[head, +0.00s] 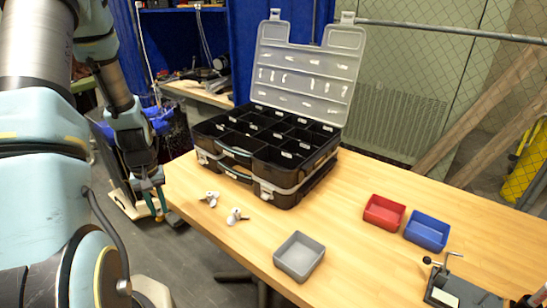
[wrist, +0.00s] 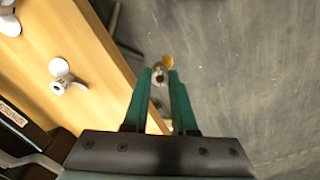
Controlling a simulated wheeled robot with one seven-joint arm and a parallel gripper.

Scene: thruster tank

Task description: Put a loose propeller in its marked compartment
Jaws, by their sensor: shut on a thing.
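My gripper (wrist: 160,76) is shut on a small piece with a yellow end and a grey hub, apparently a propeller (wrist: 167,61). In the head view my gripper (head: 158,207) hangs past the table's left edge, over the floor; the held piece is too small to make out there. Two loose white-grey propellers, one left (head: 211,199) and one right (head: 237,215), lie on the table in front of the case. The wrist view also shows a loose propeller (wrist: 62,80). The black compartment case (head: 262,152) stands with its clear lid (head: 306,68) up; small white labels mark compartments, unreadable here.
A grey tray (head: 299,257), a red tray (head: 384,212) and a blue tray (head: 427,231) stand on the wooden table (head: 345,190). A dark clamp-like fixture (head: 458,290) is at the front right. The table between case and trays is clear.

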